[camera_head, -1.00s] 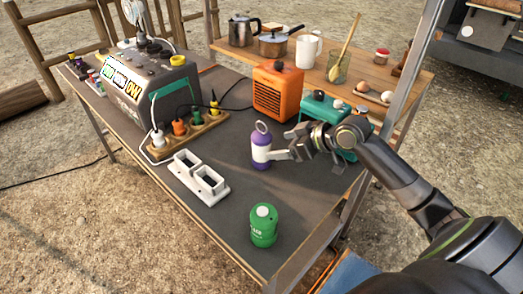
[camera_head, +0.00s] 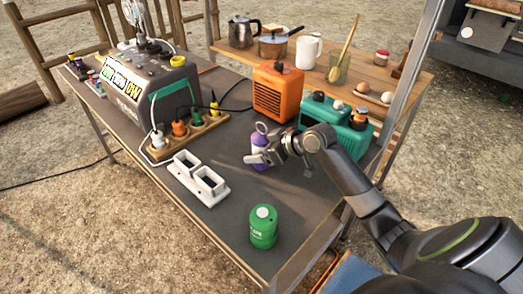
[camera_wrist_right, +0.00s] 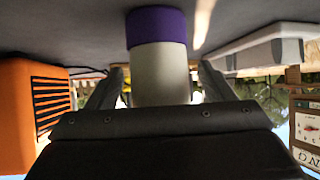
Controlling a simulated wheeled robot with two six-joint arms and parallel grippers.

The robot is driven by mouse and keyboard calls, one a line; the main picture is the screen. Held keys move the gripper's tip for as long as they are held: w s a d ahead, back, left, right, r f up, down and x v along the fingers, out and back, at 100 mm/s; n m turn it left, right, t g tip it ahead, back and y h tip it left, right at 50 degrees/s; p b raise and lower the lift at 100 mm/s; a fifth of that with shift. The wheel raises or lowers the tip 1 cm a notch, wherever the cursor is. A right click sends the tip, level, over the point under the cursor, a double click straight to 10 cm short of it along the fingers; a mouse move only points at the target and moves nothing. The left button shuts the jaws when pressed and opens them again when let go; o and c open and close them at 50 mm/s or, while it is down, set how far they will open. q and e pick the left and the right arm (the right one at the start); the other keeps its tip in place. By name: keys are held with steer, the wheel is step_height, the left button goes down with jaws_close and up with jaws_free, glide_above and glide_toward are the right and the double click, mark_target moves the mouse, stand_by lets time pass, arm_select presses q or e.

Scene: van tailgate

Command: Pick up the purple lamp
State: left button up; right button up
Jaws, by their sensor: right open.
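The purple lamp (camera_head: 262,160) stands upright on the dark table, with a purple body, a pale middle and a ring on top. My right gripper (camera_head: 262,156) is at the lamp and partly hides it in the head view. In the right wrist view the lamp's pale band (camera_wrist_right: 160,75) lies between the two fingers of my right gripper (camera_wrist_right: 158,88), which are open with one on each side. I cannot tell whether either finger touches it. My left gripper is not in view.
A green canister (camera_head: 263,227) stands in front. A white two-slot holder (camera_head: 199,178) is to the left. An orange box (camera_head: 277,93) and a teal box (camera_head: 340,125) stand behind. A power station (camera_head: 150,90) is at the back left. The table's front left is clear.

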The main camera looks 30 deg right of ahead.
steer(key=c, duration=1.2)
steer(key=shift+r, duration=0.1)
